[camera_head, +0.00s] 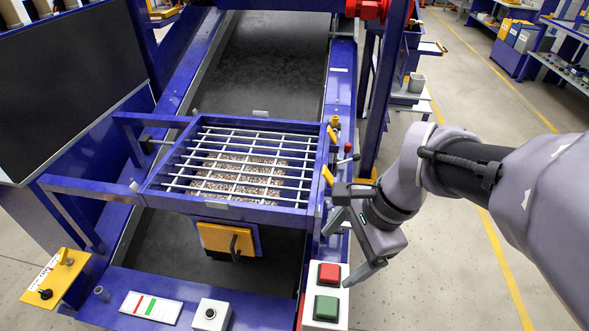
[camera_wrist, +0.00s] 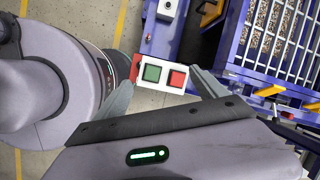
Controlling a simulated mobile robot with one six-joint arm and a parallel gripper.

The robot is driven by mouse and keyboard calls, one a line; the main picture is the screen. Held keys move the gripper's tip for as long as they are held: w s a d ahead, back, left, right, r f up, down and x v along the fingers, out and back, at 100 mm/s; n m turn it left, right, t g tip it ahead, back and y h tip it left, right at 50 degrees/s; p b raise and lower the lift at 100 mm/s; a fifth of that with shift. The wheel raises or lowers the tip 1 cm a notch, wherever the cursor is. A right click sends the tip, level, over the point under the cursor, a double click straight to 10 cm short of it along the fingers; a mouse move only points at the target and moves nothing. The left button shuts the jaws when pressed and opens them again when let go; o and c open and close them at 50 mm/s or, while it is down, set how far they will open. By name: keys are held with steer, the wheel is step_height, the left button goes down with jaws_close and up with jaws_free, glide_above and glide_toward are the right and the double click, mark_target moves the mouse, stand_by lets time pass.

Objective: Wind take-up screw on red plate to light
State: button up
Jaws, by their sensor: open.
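My gripper (camera_head: 338,256) is open and empty at the right side of the conveyor frame, above and beside a white box with a red button (camera_head: 329,274) and a green button (camera_head: 327,307). In the wrist view its two fingers (camera_wrist: 162,77) stand apart on either side of that box. A red plate edge (camera_head: 301,311) shows along the left of the box, and it also shows in the wrist view (camera_wrist: 136,68). I cannot make out a take-up screw on it. I cannot tell which part is the light.
A blue frame with a grey grate (camera_head: 245,165) over stones stands left of my gripper. Small levers (camera_head: 346,160) and yellow handles line its right side. A yellow panel with a black knob (camera_head: 45,294) is at lower left. The aisle floor (camera_head: 475,120) at right is clear.

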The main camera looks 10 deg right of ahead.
steer(key=w+d+f+m+g+y, duration=0.1)
steer(key=w+d+f+m+y, duration=0.3)
steer(key=f+m, duration=0.55)
steer(key=w+d+f+m+g+y, duration=0.1)
steer(key=d+f+m+y, duration=0.2)
steer(key=d+f+m, duration=0.45)
steer(key=s+f+m+t+y+b, duration=0.35)
steer(key=f+m+t, duration=0.75)
steer(key=f+m, duration=1.55)
steer(key=shift+m+y, duration=0.45)
steer(key=shift+m, duration=0.3)
steer(key=x, duration=0.5)
steer(key=s+r+x, duration=0.1)
steer(key=x, duration=0.4)
steer(key=a+x, duration=0.1)
steer(key=x, duration=0.4)
steer(key=shift+a+r, duration=0.15)
steer(key=shift+a, duration=0.25)
steer(key=c, duration=1.4)
steer(key=shift+o, duration=0.2)
steer(key=shift+s+n+g+b, duration=0.1)
steer(key=shift+n+g+b, duration=0.2)
steer(key=shift+g+b, duration=0.15)
